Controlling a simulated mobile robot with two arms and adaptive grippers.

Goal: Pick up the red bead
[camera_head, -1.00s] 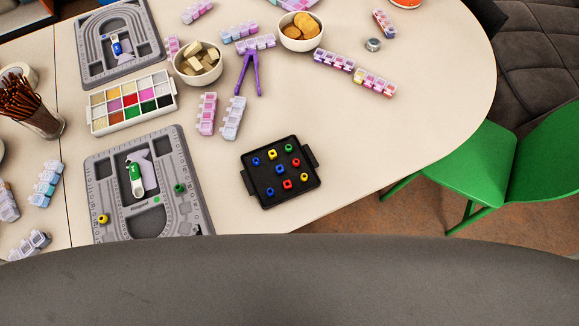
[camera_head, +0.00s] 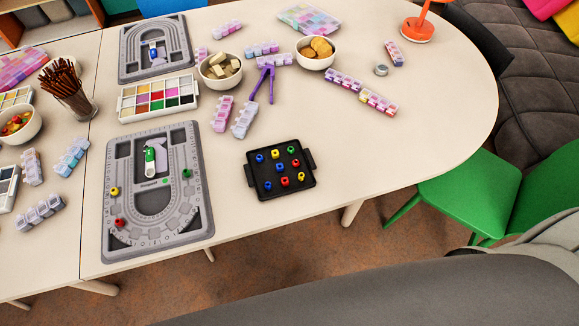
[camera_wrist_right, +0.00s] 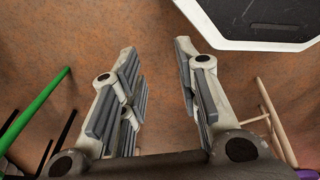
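Two red beads, one in the middle row (camera_head: 296,163) and one in the front row (camera_head: 284,181), sit among blue, yellow and green beads on the black tray (camera_head: 254,172). Another red bead (camera_head: 120,222) lies at the lower left of the near grey bead board (camera_head: 200,232), below a yellow bead (camera_head: 115,191); a green bead (camera_head: 187,173) is on its right side. My right gripper (camera_wrist_right: 160,62) is open and empty above the brown floor in the right wrist view. My left gripper is in neither view.
A green chair (camera_head: 470,190) stands right of the table (camera_head: 400,140). Bowls (camera_head: 222,82), pill boxes, purple tweezers (camera_head: 263,80) and a paint box (camera_head: 130,102) lie behind the tray. The table is clear right of the tray. A white-rimmed dark object (camera_wrist_right: 240,45) is near the right gripper.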

